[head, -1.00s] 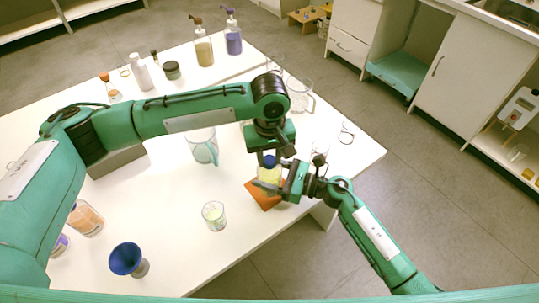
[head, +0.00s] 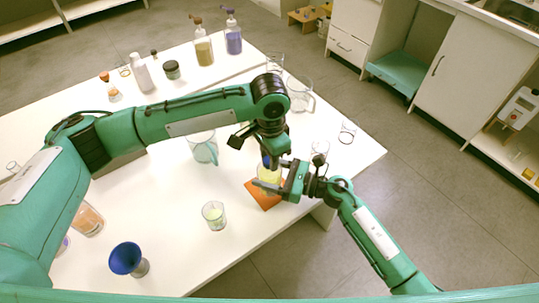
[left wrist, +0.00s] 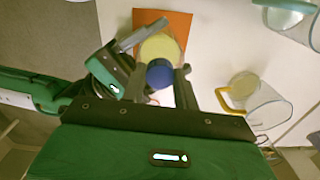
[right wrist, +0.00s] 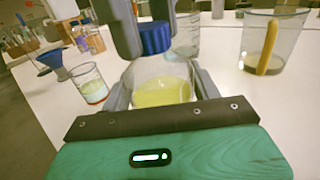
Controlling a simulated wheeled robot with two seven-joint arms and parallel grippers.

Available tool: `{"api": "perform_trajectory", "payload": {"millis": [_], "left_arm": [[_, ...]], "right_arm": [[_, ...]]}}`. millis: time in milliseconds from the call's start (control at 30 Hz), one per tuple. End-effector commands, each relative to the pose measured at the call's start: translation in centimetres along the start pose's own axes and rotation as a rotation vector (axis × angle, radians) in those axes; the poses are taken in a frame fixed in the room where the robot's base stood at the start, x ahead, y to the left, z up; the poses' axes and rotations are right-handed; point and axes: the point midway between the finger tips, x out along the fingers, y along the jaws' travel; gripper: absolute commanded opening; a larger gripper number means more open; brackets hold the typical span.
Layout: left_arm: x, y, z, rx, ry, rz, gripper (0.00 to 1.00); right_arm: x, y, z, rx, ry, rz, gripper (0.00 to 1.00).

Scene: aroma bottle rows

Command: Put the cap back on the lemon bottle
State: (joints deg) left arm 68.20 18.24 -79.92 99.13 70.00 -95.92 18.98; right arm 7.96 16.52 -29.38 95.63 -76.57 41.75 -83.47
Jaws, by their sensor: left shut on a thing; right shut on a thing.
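The lemon bottle (head: 268,174), clear with yellow liquid, stands over an orange mat (head: 262,198) near the table's front right. My right gripper (head: 272,182) is shut around it from the side; the right wrist view shows a finger on each side of the bottle (right wrist: 162,88). My left gripper (left wrist: 160,82) points down from above, shut on the blue cap (left wrist: 160,72). In the right wrist view the cap (right wrist: 155,38) is upright over the bottle's mouth. I cannot tell whether it touches the rim. In the head view the left gripper partly hides the cap.
A small glass (head: 214,214) and a blue funnel (head: 126,259) stand at the front. A pitcher (head: 203,146) stands left of the bottle, with more glassware (head: 299,94) behind. An amber-filled bottle (head: 86,219) is by my left arm. The table between the funnel and pitcher is clear.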

Motion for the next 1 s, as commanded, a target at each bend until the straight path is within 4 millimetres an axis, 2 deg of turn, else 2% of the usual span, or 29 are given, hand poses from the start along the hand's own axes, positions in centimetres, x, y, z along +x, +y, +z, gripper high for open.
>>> {"api": "perform_trajectory", "payload": {"millis": [300,467,500,600,867,1000], "left_arm": [[0.03,-0.02,0.01,0.5,-0.001,0.0,0.03],[0.03,-0.02,0.01,0.537,-0.001,0.0,0.03],[0.03,-0.03,0.01,0.536,-0.001,0.0,0.32],[0.03,-0.03,0.01,0.535,-0.001,0.0,0.52],[0.0,-0.02,0.0,0.534,0.0,0.0,0.52],[-0.7,-0.05,-0.05,0.534,0.001,-0.002,0.52]], "right_arm": [[-0.01,0.0,0.0,0.001,0.0,0.0,0.0],[-0.01,0.0,0.0,0.001,0.0,0.0,0.0],[-0.01,0.0,-0.01,0.001,0.0,0.0,0.0],[-0.01,-0.01,-0.01,0.0,0.0,0.0,0.0],[-0.01,-0.01,0.0,0.0,0.0,0.0,0.0],[-0.01,-0.01,0.0,0.0,0.0,0.0,0.0]]}}
